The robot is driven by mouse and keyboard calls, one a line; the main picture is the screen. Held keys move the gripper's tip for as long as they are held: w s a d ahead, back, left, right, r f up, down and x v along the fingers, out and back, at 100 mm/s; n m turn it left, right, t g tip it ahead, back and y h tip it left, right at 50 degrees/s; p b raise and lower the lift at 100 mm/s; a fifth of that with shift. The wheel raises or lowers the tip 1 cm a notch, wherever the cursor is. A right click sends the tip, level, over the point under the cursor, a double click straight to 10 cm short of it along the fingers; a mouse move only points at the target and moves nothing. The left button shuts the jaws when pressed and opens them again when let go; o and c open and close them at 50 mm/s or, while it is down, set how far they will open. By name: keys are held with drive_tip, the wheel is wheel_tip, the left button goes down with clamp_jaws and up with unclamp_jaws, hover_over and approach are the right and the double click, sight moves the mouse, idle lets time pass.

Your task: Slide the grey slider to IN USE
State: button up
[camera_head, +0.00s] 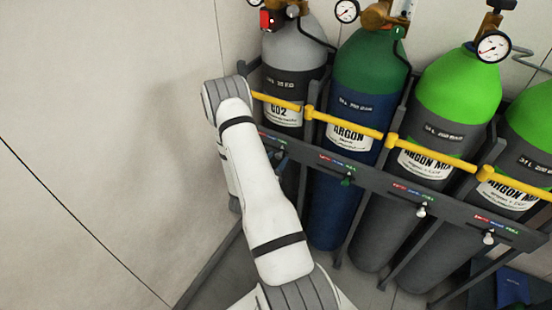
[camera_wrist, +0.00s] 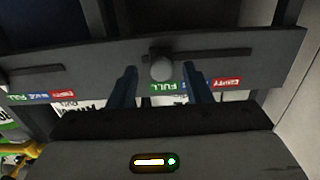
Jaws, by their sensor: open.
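The grey slider (camera_wrist: 161,70) is a round knob in a dark slot on a grey rail. In the wrist view it sits near the slot's left end, beside the green FULL label (camera_wrist: 167,87). The red EMPTY label (camera_wrist: 227,83) is towards the right end. The stretch between these labels, where a blue label partly shows, is mostly hidden by a finger. My gripper (camera_wrist: 160,82) is open, with one finger on each side of the knob in the picture. I cannot tell whether a finger touches it. The head view does not show the gripper clearly behind my arm.
A yellow bar (camera_head: 358,130) runs across several gas cylinders, including the grey CO2 cylinder (camera_head: 296,62). The rail (camera_head: 385,184) carries other slider knobs, such as a white one (camera_head: 421,211). A pale wall (camera_head: 110,120) stands left of my arm.

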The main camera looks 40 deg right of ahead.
drive_tip(key=shift+w+d, duration=0.15)
drive_tip(key=shift+d, duration=0.3)
drive_tip(key=shift+c, duration=0.5)
clamp_jaws()
